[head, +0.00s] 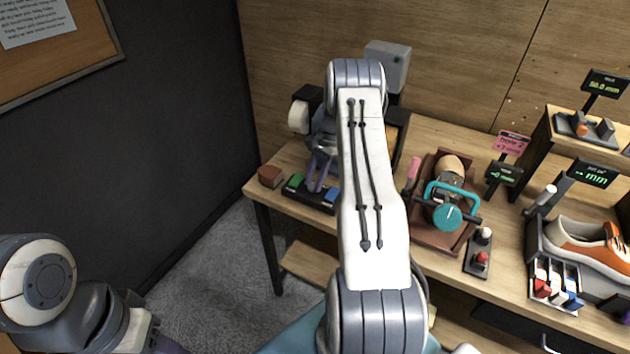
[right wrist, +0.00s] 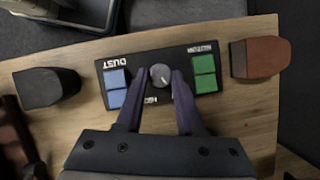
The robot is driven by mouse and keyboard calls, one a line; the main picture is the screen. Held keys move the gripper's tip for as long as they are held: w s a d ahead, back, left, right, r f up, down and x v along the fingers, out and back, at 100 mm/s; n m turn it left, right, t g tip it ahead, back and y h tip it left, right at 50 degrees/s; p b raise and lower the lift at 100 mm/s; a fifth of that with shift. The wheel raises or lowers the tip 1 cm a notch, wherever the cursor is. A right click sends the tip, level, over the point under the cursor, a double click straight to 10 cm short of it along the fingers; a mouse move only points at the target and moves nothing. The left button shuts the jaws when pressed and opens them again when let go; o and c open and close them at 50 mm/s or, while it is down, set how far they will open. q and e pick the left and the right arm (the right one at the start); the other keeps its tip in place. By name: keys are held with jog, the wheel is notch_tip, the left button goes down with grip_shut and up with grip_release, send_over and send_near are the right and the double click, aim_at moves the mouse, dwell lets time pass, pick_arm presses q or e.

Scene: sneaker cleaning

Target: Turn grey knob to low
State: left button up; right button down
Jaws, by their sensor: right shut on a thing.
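A pale pointer mark shows on the knob's top. My right gripper (right wrist: 159,77) has one dark purple finger on each side of the knob and is shut on it. In the head view the right gripper (head: 318,178) reaches down over the box (head: 318,203), and the knob is hidden there.
A brown block (right wrist: 258,58) and a black block (right wrist: 48,89) stand on either side of the box on the wooden table. A brown tray (head: 430,236) with a teal-handled clamp is further right. An orange sneaker (head: 590,245) stands at far right.

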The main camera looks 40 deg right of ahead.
jog(key=shift+n, duration=0.6)
jog(key=c, duration=0.5)
grip_release()
jog(key=b+v, duration=0.1)
jog(key=v, duration=0.4)
jog(key=b+v, duration=0.1)
jog(key=v, duration=0.4)
jog(key=shift+w+r, duration=0.25)
jog(key=shift+r, duration=0.05)
